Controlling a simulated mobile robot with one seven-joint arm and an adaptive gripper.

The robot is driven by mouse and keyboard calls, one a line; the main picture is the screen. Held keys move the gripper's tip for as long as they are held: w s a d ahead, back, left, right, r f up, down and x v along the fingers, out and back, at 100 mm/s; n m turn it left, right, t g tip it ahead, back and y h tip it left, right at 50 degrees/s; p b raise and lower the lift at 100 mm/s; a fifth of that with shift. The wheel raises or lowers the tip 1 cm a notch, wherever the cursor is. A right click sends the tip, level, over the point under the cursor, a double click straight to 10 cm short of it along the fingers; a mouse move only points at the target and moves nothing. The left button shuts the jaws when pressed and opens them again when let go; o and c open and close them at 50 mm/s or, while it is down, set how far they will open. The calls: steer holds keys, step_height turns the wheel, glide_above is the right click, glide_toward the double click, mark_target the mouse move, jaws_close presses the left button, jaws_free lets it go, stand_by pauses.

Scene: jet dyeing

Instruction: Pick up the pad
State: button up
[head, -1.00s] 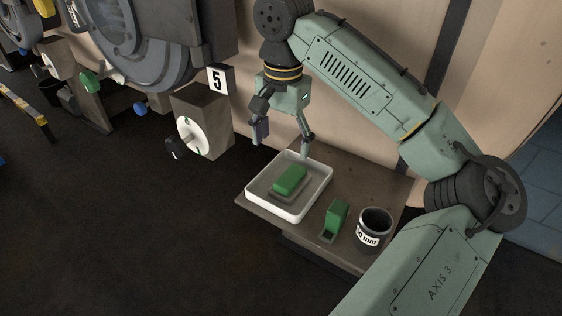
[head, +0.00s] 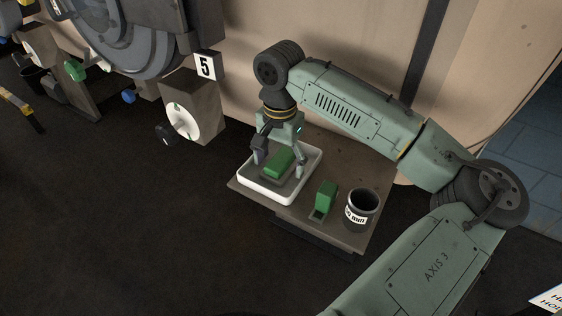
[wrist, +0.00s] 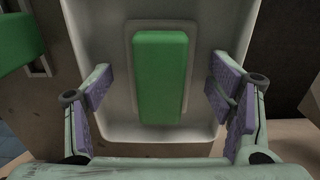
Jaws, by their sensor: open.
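The pad is a green block (head: 279,163) on a grey base, lying in a white tray (head: 263,193) on a small shelf. In the wrist view the green pad (wrist: 160,75) stands lengthwise in the middle of the tray. My gripper (head: 280,168) has come down over the tray, one finger on either side of the pad. In the wrist view my gripper's purple-faced fingers (wrist: 160,92) are wide apart, with a clear gap between each finger and the pad. It holds nothing. The pad's far end is partly behind the gripper in the head view.
A green object (head: 326,199) and a dark cup with a white label (head: 360,210) stand on the shelf (head: 327,235) right of the tray. A wall rises behind.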

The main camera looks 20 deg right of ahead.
steer(key=shift+c, duration=0.2)
steer(key=c, duration=1.2)
